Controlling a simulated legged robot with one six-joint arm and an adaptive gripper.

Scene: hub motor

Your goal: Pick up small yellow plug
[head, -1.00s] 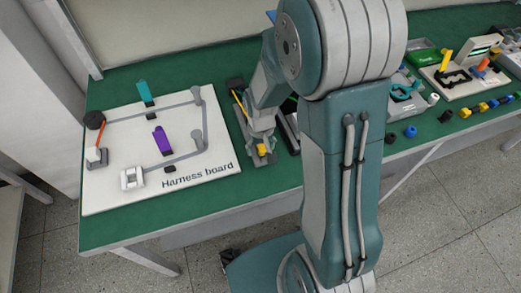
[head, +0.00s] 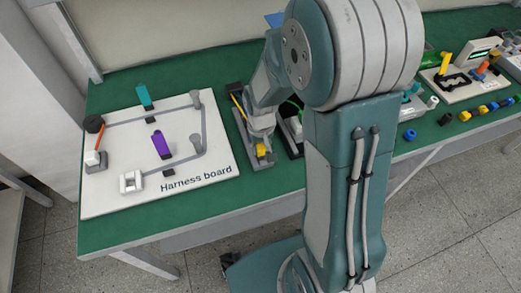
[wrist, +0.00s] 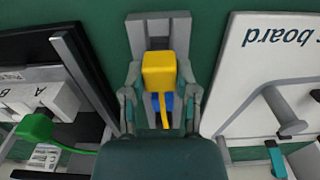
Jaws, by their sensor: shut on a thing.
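The small yellow plug (wrist: 160,72) is between the two fingers of my gripper (wrist: 160,88) in the wrist view, with a yellow wire running from it toward me. My gripper is shut on it. A blue part (wrist: 163,102) shows just below the plug. Behind them is a grey holder (wrist: 150,25). In the head view the yellow plug (head: 262,150) shows at the tip of my gripper (head: 261,137), over the grey holder (head: 262,162). Whether the plug is clear of the holder I cannot tell.
The white harness board (head: 215,165) lies to the left, with pegs and a purple clip (head: 162,145). In the wrist view, a dark-framed box with a green plug (wrist: 35,128) stands close on the left. Several small coloured parts lie at the right of the green bench.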

